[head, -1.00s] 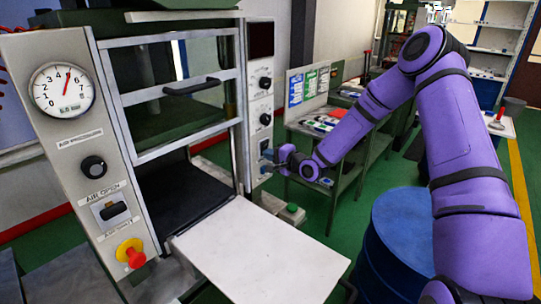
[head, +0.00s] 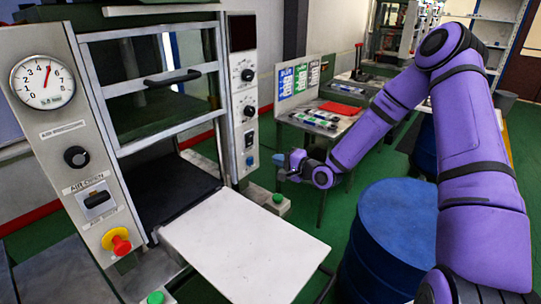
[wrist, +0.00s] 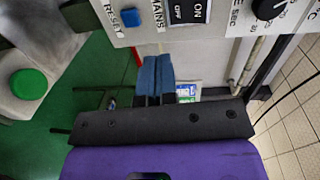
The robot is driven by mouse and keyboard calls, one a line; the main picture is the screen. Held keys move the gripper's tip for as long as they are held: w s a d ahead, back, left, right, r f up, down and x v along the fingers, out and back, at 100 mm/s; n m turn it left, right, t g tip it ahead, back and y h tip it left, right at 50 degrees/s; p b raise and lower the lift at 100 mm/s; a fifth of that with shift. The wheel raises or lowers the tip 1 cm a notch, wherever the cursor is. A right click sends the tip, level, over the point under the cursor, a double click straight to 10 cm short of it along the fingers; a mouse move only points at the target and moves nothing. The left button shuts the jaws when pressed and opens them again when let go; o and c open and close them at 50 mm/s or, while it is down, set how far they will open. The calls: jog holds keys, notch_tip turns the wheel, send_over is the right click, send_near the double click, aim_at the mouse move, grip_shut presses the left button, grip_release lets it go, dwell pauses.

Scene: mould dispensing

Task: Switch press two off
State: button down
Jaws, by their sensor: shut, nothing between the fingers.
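The near press has a light grey control panel (head: 244,95) on its right post. The black mains switch (wrist: 190,12), marked OFF and ON, shows at the top of the wrist view; it also shows low on the panel in the head view (head: 249,138). Which side of it is pressed in I cannot tell. A blue reset button (wrist: 129,18) is beside it. My gripper (wrist: 152,68) is shut and empty, its blue fingers together just short of the panel's edge. In the head view my gripper (head: 284,168) is right of the panel, with a gap between.
A white plate (head: 245,245) juts from the press front. A blue drum (head: 392,235) stands below my arm. A bench (head: 325,120) with small items is behind my gripper. A red emergency stop (head: 119,243) is on the left panel. Green floor is open between press and drum.

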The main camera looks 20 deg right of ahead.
jog(key=shift+f+v, duration=0.15)
jog(key=shift+v, duration=0.6)
jog(key=shift+f+v, duration=0.2)
jog(key=shift+v, duration=0.5)
jog(key=s+d+r+n+g+h, duration=0.25)
jog(key=s+r+n+h, duration=0.2)
jog(key=s+r, duration=0.4)
jog(key=s+d+r+n+g+h, duration=0.2)
jog(key=s+r+n+g+h, duration=0.25)
jog(key=r, duration=0.75)
jog(key=s+r+n+g, duration=0.1)
jog(key=s+r, duration=0.3)
jog(key=s, duration=0.9)
jog(key=s+a+r+n, duration=0.1)
jog(key=s+r, duration=0.4)
jog(key=s, duration=0.8)
jog(key=shift+g, duration=0.4)
jog(key=shift+w+a, duration=0.1)
